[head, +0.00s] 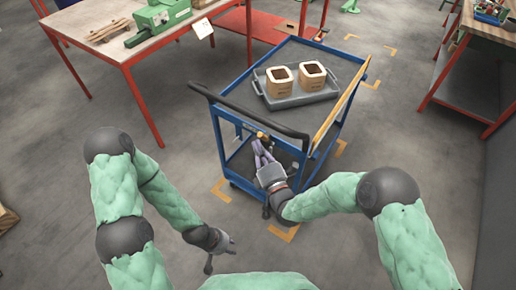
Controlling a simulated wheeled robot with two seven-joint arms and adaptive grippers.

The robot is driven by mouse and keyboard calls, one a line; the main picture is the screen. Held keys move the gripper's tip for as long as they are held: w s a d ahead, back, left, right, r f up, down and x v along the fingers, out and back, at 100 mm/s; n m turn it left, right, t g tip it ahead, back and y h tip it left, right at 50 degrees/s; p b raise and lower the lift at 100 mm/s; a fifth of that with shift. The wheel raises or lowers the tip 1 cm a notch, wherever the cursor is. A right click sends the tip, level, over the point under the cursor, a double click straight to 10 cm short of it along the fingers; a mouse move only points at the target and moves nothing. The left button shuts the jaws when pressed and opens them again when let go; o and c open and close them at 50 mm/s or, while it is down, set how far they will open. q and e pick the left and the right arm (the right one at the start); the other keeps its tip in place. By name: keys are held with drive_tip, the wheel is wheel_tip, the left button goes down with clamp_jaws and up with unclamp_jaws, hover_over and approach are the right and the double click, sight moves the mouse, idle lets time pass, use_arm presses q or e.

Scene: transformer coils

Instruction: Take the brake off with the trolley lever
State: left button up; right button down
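The blue trolley (228,152) stands in front of me with a black push handle (238,106) along its near end. A small yellow-and-black part (262,136), perhaps the brake lever, shows under the handle. My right gripper (262,148) reaches in below the handle, with its fingertips at this part. The fingers are too small and overlapped to tell whether they are shut on it. My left gripper (222,258) hangs low over the floor, left of the trolley, with its fingers spread and nothing between them.
A grey tray (298,98) with two boxes (312,76) of dark contents sits on the trolley top. Yellow corner marks (283,234) lie on the floor around it. A red-legged workbench (130,75) stands left, another (462,95) right.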

drive_tip(key=w+d+r+m+p, duration=0.1)
drive_tip(key=w+r+m+g+h+p, duration=0.1)
drive_tip(key=w+d+r+m+p, duration=0.1)
drive_tip(key=shift+w+d+r+m+g+p, duration=0.15)
drive_tip(key=shift+w+d+m+g+p, duration=0.15)
drive_tip(key=shift+m+g+p, duration=0.1)
